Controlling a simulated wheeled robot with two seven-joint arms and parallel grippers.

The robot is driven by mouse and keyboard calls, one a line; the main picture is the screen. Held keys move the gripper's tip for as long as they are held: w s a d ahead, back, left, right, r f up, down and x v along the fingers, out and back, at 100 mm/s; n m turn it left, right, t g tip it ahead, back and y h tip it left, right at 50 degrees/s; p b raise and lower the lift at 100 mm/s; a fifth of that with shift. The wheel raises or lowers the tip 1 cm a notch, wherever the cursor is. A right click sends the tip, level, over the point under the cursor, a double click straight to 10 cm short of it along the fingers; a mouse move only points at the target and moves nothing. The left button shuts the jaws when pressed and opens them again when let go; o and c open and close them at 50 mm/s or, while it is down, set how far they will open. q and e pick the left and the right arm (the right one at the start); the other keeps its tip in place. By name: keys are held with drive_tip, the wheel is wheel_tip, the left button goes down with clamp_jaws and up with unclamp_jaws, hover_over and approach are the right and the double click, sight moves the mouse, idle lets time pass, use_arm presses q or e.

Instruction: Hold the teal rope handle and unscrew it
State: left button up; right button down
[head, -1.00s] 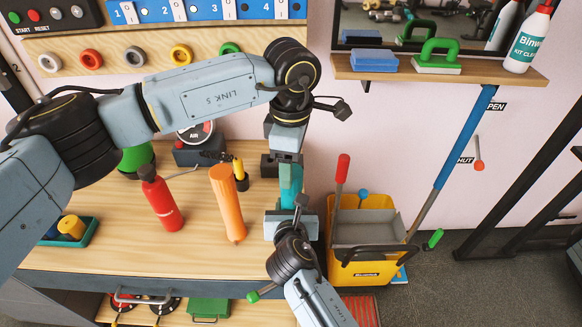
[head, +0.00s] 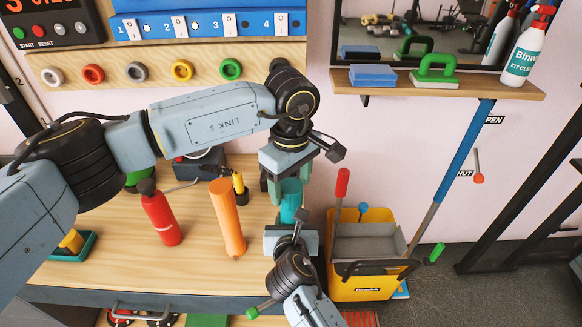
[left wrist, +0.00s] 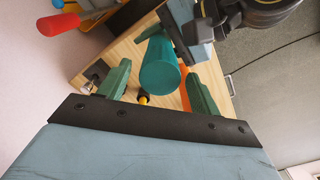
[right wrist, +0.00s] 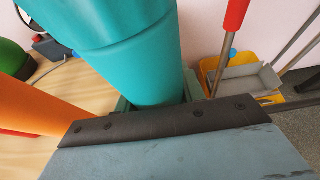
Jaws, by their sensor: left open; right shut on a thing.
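The teal rope handle (head: 291,200) stands upright over the right end of the wooden bench. In the right wrist view the teal handle (right wrist: 125,45) is large and close, its lower part between the fingers of my right gripper (right wrist: 155,105). My right gripper (head: 290,232) is shut on it from the front. My left gripper (head: 288,185) is above it, pointing down. In the left wrist view my left gripper (left wrist: 160,85) is open, with its green fingers apart on either side of the handle's round end (left wrist: 160,78). The handle's lower end is hidden.
An orange handle (head: 228,217) and a red bottle (head: 161,214) stand on the bench to the left. A small yellow-and-black tool (head: 239,185) is behind them. A yellow mop bucket (head: 362,283) with a red-handled stick stands right of the bench.

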use_arm(q)
drive_tip(key=shift+f, duration=1.35)
drive_tip(key=c, duration=1)
drive_tip(key=n, duration=0.6)
drive_tip(key=shift+n, duration=0.4)
drive_tip(key=o, duration=1.1)
